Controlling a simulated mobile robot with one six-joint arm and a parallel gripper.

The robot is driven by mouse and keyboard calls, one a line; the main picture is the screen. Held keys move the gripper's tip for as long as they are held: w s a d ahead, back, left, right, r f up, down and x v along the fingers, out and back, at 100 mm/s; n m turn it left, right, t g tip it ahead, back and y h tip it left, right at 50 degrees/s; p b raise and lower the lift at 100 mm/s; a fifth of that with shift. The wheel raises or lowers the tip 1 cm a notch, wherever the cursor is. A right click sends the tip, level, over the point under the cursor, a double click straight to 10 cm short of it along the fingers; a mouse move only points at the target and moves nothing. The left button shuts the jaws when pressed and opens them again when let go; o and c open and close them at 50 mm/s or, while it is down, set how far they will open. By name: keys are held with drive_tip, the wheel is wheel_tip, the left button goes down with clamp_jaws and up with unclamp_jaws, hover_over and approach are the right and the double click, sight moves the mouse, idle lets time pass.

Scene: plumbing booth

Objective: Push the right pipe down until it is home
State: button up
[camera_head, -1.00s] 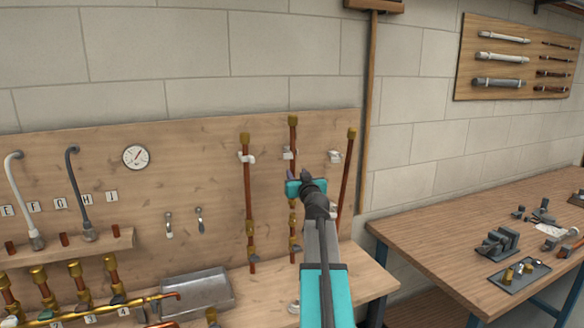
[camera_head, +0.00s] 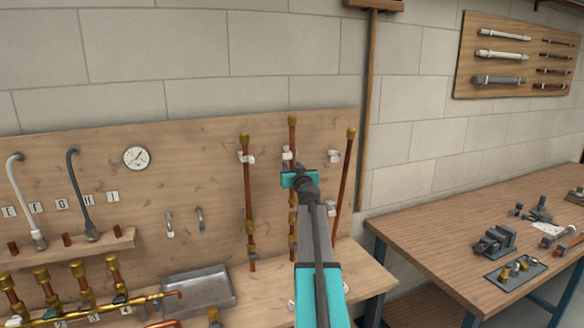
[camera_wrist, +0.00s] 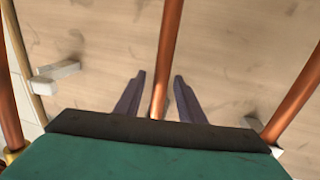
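The right pipe (camera_head: 345,180) is copper with a brass top, standing at the board's right edge beside a white clip (camera_head: 334,156). Its lower end is hidden behind my arm. In the wrist view, which looks turned over, the copper pipe at the left edge (camera_wrist: 8,110) appears to be this one. My gripper (camera_head: 292,180) is in front of the middle pipe (camera_head: 292,140), left of the right pipe. In the wrist view my gripper (camera_wrist: 158,95) is open, with the middle pipe showing between its two dark fingers. I cannot tell whether the pipe is between them in depth.
A left copper pipe (camera_head: 247,190) stands on the same wooden board (camera_head: 200,150). A wooden pole (camera_head: 368,110) is on the wall just right of the board. A metal tray (camera_head: 200,288) lies below. A workbench (camera_head: 420,225) with tools stands at the right.

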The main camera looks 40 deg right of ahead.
drive_tip(key=shift+w, duration=0.1)
clamp_jaws()
idle(0.3)
drive_tip(key=b, duration=0.9)
hover_over(292, 199)
drive_tip(key=f, duration=0.3)
drive_tip(key=d+f, duration=0.1)
drive_tip(key=f, duration=0.1)
drive_tip(key=shift+w+f, duration=0.2)
drive_tip(key=shift+w, duration=0.05)
drive_tip(key=shift+f, duration=0.1)
drive_tip(key=shift+a, duration=0.15)
unclamp_jaws()
drive_tip(key=shift+f, duration=0.1)
